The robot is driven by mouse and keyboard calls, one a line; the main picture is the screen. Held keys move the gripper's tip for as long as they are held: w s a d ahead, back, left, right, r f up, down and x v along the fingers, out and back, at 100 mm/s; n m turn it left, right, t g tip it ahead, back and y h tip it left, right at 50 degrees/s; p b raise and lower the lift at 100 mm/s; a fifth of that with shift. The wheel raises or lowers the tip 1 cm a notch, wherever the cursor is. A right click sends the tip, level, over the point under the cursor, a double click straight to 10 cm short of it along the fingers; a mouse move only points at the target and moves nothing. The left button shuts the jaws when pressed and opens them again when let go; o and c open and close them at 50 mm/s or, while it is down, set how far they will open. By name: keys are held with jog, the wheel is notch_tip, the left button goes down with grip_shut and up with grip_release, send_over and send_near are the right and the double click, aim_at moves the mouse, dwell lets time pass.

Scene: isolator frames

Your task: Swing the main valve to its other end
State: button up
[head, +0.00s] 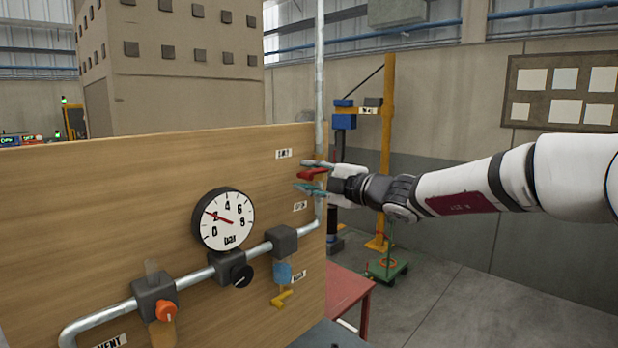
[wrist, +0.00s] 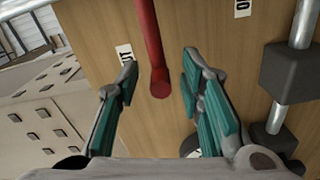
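A red lever (head: 312,173) shows at the right edge of the wooden panel, by the vertical pipe; I take it for the main valve's handle. In the wrist view the red bar (wrist: 149,50) comes down from the top edge, and its rounded end lies between my fingers. My gripper (head: 309,175) is open, one finger above the lever and one below. In the wrist view my gripper (wrist: 160,80) has teal pads, with a gap on both sides of the bar. The valve body is hidden.
The wooden panel (head: 120,190) carries a pressure gauge (head: 223,219), an orange knob (head: 166,311), a black knob (head: 241,275) and a yellow handle (head: 282,298) below the lever. Small labels sit above (head: 283,153) and below (head: 300,206) it. A red table (head: 347,290) stands behind the panel.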

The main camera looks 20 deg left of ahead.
jog(key=v, duration=1.1)
jog(key=shift+d, duration=0.4)
jog(key=shift+s, duration=0.1)
jog(key=s+d+f+n+g+h, duration=0.25)
jog(key=s+d+n+h, duration=0.2)
jog(key=s+n, duration=0.5)
jog(key=s+d+f+n+g+h, duration=0.1)
jog(key=s+d+f+n+h, duration=0.45)
jog(key=n, duration=0.75)
jog(key=s+d+f+n+t+h, duration=0.1)
jog(key=s+d+n+h, duration=0.1)
jog(key=s+d+n, duration=0.3)
jog(key=s+d+n+t+h, duration=0.1)
jog(key=s+d+n, duration=0.5)
jog(key=d, duration=0.7)
jog(key=s+d+f+n+t+h, duration=0.1)
jog(key=s+d+n+h, duration=0.3)
jog(key=d+n, duration=0.5)
jog(key=shift+s+f+b, duration=0.3)
jog(key=shift+s+b, duration=0.1)
jog(key=shift+s, duration=0.8)
